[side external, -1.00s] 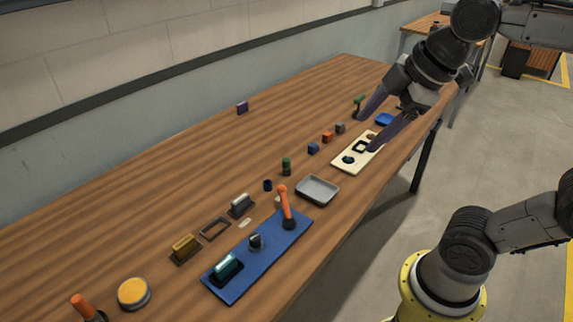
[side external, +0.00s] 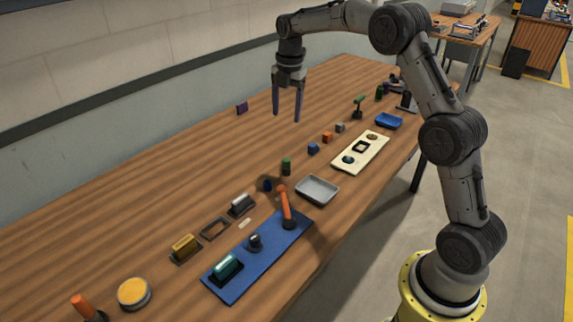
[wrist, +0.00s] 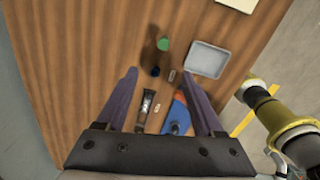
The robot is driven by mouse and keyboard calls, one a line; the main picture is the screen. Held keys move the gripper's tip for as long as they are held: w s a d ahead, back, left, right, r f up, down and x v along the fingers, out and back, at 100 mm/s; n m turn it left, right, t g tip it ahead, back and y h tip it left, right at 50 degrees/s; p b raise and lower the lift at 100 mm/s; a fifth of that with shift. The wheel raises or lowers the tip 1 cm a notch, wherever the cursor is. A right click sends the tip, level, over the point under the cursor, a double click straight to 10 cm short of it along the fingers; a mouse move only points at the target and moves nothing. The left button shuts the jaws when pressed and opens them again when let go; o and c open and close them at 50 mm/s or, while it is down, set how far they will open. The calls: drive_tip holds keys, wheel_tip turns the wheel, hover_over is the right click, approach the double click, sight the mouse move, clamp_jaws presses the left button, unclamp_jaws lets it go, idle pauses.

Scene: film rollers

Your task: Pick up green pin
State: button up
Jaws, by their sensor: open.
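The green pin (side external: 286,166), a small upright cylinder with a dark lower part, stands on the table left of the grey tray. It also shows in the wrist view (wrist: 162,44), beyond my fingertips. My gripper (side external: 287,117) points down, open and empty, in the air above the table. Its fingers (wrist: 158,77) are spread apart in the wrist view, with nothing between them in their grasp.
A grey tray (side external: 317,190) stands beside the pin, and a small dark blue cylinder (wrist: 155,71) is close by. A blue board (side external: 230,280) with an orange lever (side external: 285,203) lies nearer.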

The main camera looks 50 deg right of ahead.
hover_over(287, 160)
drive_tip(key=shift+g, duration=0.3)
drive_tip(key=f, duration=1)
drive_tip(key=shift+s+d, duration=0.2)
drive_tip(key=shift+s, duration=0.05)
drive_tip(key=shift+w+a+f, duration=0.1)
drive_tip(key=shift+w+f, duration=0.1)
drive_tip(key=shift+f, duration=1.4)
drive_tip(key=shift+w+a+f, duration=0.1)
drive_tip(key=shift+w+f, duration=0.05)
drive_tip(key=shift+f, duration=1.45)
drive_tip(key=shift+c, duration=0.3)
clamp_jaws()
